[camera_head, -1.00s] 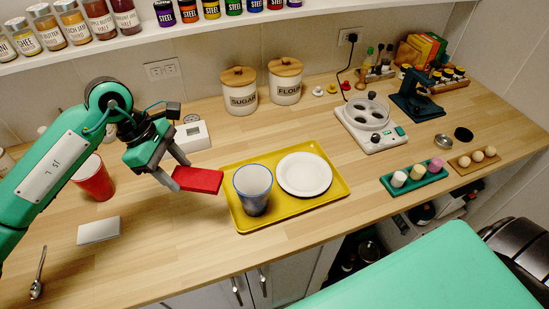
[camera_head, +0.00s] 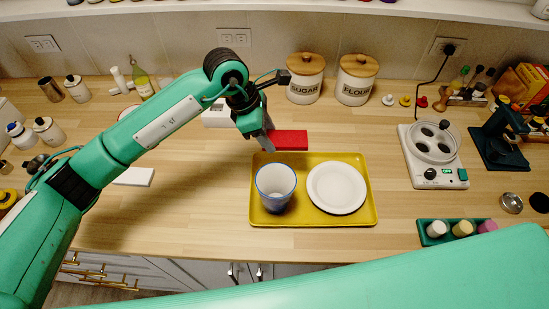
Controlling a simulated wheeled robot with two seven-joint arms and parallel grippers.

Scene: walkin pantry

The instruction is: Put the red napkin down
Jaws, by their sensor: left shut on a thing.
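The red napkin (camera_head: 288,140) is a flat folded block behind the back edge of the yellow tray (camera_head: 362,216). My left gripper (camera_head: 268,141) is shut on the napkin's left end, its fingers pointing down and toward the right. I cannot tell whether the napkin touches the counter or hangs just above it. The tray holds a blue-rimmed cup (camera_head: 276,187) at its left and a white plate (camera_head: 336,187) at its right. My right gripper is not in view.
Sugar (camera_head: 305,80) and flour (camera_head: 356,81) canisters stand at the back. A white device (camera_head: 216,117) sits behind my left arm, and a white folded napkin (camera_head: 134,177) lies in front of it. A white appliance (camera_head: 433,158) stands right of the tray.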

